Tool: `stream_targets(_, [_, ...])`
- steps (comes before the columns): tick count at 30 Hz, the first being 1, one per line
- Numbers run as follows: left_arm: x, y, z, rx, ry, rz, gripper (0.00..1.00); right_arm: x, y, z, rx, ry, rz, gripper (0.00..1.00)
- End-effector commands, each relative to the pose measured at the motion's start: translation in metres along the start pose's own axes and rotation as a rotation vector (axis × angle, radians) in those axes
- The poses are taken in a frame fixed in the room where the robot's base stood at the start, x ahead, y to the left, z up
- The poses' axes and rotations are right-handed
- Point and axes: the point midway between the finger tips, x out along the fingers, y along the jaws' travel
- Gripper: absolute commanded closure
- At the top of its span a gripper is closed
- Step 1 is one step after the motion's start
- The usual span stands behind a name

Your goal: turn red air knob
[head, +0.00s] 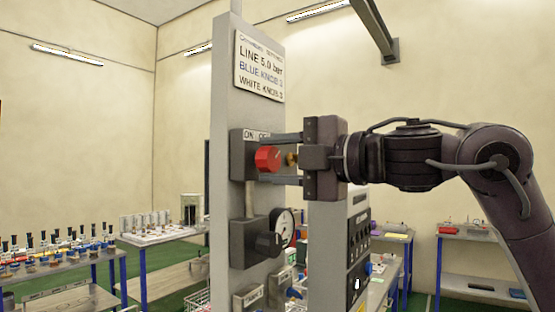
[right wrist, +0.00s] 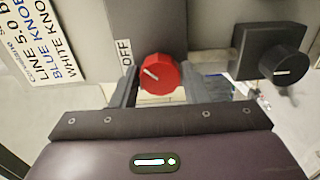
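The red air knob (head: 268,159) sticks out from a dark box (head: 243,155) on the grey upright panel (head: 228,100), under an ON/OFF label. In the right wrist view the red knob (right wrist: 160,74) shows a white pointer line slanting up and left. My right gripper (head: 286,159) faces the knob from the right. Its fingers are apart, one above and one below the knob in the head view. In the right wrist view the fingers (right wrist: 158,88) stand on either side of the knob. I cannot tell whether they touch it. My left gripper is out of view.
A sign (head: 259,66) hangs above. A dark switch panel (head: 358,245) stands to the right. A table with several bottles (head: 60,262) is at the left.

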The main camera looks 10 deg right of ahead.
Motion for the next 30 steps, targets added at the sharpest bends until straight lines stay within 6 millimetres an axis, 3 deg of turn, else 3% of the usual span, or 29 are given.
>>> stream_targets(4, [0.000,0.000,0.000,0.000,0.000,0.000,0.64,0.000,0.000,0.000,-0.001,0.000,0.000,0.42])
stream_targets(14, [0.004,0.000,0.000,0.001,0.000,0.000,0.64,-0.005,-0.001,0.000,-0.003,-0.001,0.002,0.42])
stream_targets(24, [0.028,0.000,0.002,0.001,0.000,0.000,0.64,-0.060,-0.002,0.001,-0.003,-0.002,0.003,0.42])
stream_targets(30, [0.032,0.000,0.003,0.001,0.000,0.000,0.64,-0.076,-0.001,0.001,-0.002,0.000,0.000,0.42])
